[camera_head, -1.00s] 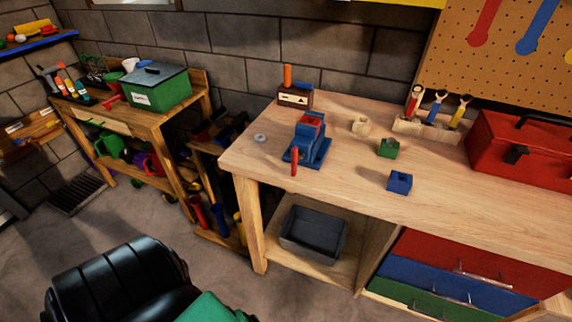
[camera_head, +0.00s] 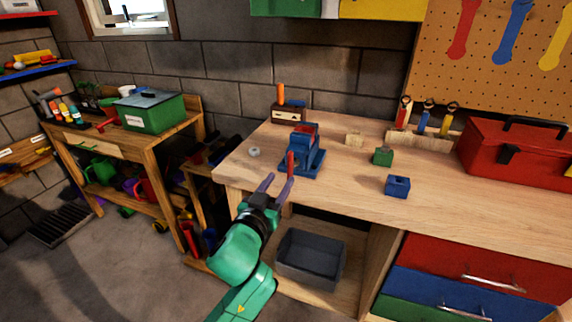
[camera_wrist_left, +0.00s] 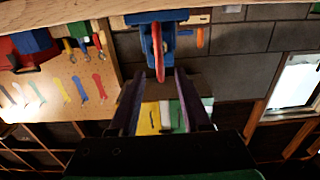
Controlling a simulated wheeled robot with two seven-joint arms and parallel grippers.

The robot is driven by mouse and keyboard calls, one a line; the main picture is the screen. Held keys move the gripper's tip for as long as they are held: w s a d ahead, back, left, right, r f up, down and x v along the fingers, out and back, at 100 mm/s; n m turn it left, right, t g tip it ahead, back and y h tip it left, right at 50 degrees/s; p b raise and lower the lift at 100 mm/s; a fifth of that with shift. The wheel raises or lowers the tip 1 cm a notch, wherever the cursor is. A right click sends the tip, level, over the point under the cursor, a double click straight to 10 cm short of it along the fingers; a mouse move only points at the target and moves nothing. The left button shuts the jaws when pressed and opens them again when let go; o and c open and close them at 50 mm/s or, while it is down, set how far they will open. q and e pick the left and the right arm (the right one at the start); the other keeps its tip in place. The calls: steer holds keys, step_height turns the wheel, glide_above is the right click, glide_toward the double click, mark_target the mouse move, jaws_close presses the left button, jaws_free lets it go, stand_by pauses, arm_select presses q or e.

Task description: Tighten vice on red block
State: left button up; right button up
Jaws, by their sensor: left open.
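The blue vice (camera_head: 302,158) stands near the left front of the workbench, with the red block (camera_head: 305,129) between its jaws at the top. Its red handle (camera_head: 291,161) sticks out at the front. My left gripper (camera_head: 279,181) is open and empty, just in front of the bench edge, close to the handle. In the left wrist view, the picture is upside down; the handle (camera_wrist_left: 159,58) lies ahead, in line with the gap between my open fingers (camera_wrist_left: 160,76). Whether they touch it I cannot tell. My right gripper is not in view.
On the workbench (camera_head: 340,181) are a grey ring (camera_head: 254,152), a wooden block (camera_head: 354,139), a green block (camera_head: 383,156) and a blue block (camera_head: 397,186). A red toolbox (camera_head: 515,155) stands at the right. A grey bin (camera_head: 311,258) sits on the shelf below.

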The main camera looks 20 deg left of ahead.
mark_target(294, 166)
arm_select(q)
steer(key=w, duration=0.8)
steer(key=shift+w+d, duration=0.1)
steer(key=shift+d, duration=0.2)
jaws_close()
steer(key=shift+m+p, duration=0.3)
steer(key=shift+p, duration=0.05)
steer(key=m, duration=0.2)
steer(key=shift+d+m, duration=0.15)
steer(key=shift+m, duration=0.15)
steer(key=m, duration=0.2)
steer(key=m+p, duration=0.1)
steer(key=shift+d+f+m, duration=0.15)
steer(key=shift+f+m, duration=0.1)
steer(key=shift+m, duration=0.05)
steer(key=m, duration=0.3)
steer(key=shift+d+f+m+p, duration=0.1)
steer(key=shift+f+m+p, duration=0.1)
steer(key=shift+m+p, duration=0.15)
steer(key=shift+d+f+m, duration=0.1)
steer(key=shift+f+m, duration=0.05)
steer(key=shift+m, duration=0.9)
steer(key=shift+d+f+m, duration=0.1)
steer(key=shift+f+m, duration=0.05)
steer(key=shift+m, duration=0.85)
